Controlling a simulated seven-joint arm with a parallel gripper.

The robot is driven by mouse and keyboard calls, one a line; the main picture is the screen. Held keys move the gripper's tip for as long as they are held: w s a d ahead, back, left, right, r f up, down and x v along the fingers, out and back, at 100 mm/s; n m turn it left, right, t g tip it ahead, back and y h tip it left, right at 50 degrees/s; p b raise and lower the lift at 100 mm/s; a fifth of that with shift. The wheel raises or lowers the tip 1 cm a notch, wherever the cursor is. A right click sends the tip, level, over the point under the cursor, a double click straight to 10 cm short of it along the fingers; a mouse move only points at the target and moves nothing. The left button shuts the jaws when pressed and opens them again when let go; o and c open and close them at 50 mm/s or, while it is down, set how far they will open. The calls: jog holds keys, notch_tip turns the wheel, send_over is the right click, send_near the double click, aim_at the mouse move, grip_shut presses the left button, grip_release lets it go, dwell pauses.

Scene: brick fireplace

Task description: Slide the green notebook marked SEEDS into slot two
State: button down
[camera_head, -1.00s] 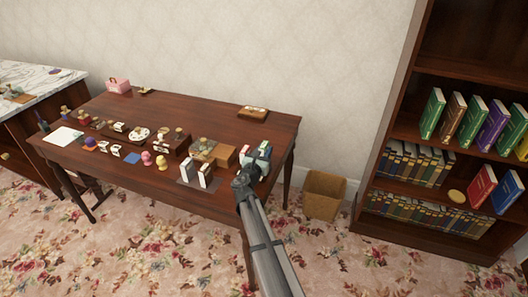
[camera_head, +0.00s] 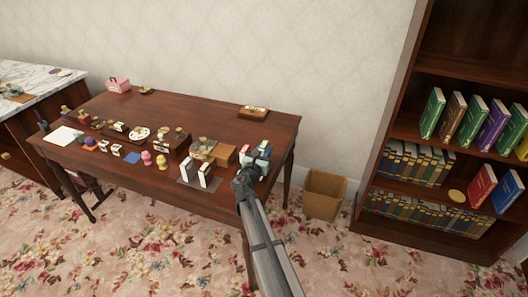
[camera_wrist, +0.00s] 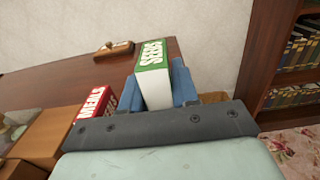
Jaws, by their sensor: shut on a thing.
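The green notebook (camera_wrist: 155,58) marked SEEDS stands with its green cover and white page edges showing in the wrist view. My gripper (camera_wrist: 157,92) is shut on it, with one blue finger on each side. In the head view my gripper (camera_head: 260,156) is over the right end of the dark wooden table (camera_head: 210,118); the notebook is small and partly hidden there. A red notebook (camera_wrist: 95,100) marked MEALS is just left of my gripper in the wrist view. No slot numbers are readable, and I cannot tell which place is slot two.
Two pale upright pieces (camera_head: 205,175) stand on a grey mat near the table's front edge. A wooden box (camera_head: 222,154) is left of my gripper. A small wooden tray (camera_head: 253,112) lies at the back. A bin (camera_head: 324,193) and bookcase (camera_head: 395,130) stand to the right.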

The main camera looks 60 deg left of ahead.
jog(key=shift+f, duration=2.1)
jog(key=c, duration=0.8)
grip_release()
jog(key=shift+d, duration=0.1)
jog(key=v, duration=1.3)
jog(key=shift+s+d, duration=0.2)
jog(key=shift+s, duration=0.05)
jog(key=shift+w, duration=0.1)
